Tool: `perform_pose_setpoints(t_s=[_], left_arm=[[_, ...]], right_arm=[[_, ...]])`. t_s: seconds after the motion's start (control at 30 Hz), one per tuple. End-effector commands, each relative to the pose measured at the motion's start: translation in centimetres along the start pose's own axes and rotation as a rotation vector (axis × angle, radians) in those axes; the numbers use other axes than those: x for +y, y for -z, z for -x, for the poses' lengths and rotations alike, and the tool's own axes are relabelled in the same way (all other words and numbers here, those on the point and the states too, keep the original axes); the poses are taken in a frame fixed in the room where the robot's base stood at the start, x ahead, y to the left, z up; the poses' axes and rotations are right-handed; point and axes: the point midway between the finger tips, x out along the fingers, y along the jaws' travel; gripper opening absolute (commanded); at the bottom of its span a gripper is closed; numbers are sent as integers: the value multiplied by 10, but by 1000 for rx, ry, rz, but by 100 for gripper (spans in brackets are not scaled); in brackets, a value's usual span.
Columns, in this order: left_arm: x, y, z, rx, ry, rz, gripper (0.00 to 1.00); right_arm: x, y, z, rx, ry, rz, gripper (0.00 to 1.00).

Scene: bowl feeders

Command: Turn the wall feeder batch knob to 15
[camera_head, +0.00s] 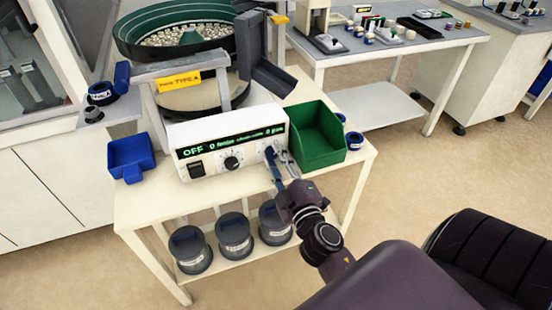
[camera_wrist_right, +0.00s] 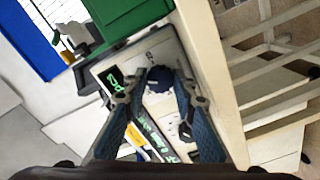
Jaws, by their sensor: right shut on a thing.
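The feeder's white control box (camera_head: 225,145) stands on the table, with a green lit display (camera_head: 232,144) that reads OFF at its left; the smaller digits are hard to read. A black knob (camera_head: 232,163) is at the middle of its front. My right gripper (camera_head: 275,154) is at the box's right end. In the right wrist view its blue fingers (camera_wrist_right: 161,82) are shut on a dark round knob (camera_wrist_right: 160,77), one on each side. The head view hides most of this knob behind the fingers, and its setting cannot be read. My left gripper is not in view.
A green bin (camera_head: 318,135) stands close to the right of the gripper, and a blue bin (camera_head: 130,157) at the left. The bowl feeder (camera_head: 180,38) rises behind the box. Several dark canisters (camera_head: 234,234) stand on the lower shelf. A second table (camera_head: 385,48) is behind.

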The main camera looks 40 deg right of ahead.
Motion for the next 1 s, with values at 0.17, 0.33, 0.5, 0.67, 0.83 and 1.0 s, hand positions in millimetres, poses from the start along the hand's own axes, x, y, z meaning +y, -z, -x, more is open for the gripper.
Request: perform_pose_setpoints(t_s=[0.17,0.33,0.5,0.67,0.83,1.0], left_arm=[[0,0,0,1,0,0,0],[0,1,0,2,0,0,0],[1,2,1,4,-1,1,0],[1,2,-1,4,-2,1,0],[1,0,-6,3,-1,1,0],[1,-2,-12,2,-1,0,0]], right_arm=[[0,1,0,2,0,-2,32],[0,1,0,2,0,-2,43],[0,0,0,1,0,-2,43],[0,0,0,2,0,-40,43],[-2,0,0,2,0,-190,43],[-2,0,0,2,1,-397,43]])
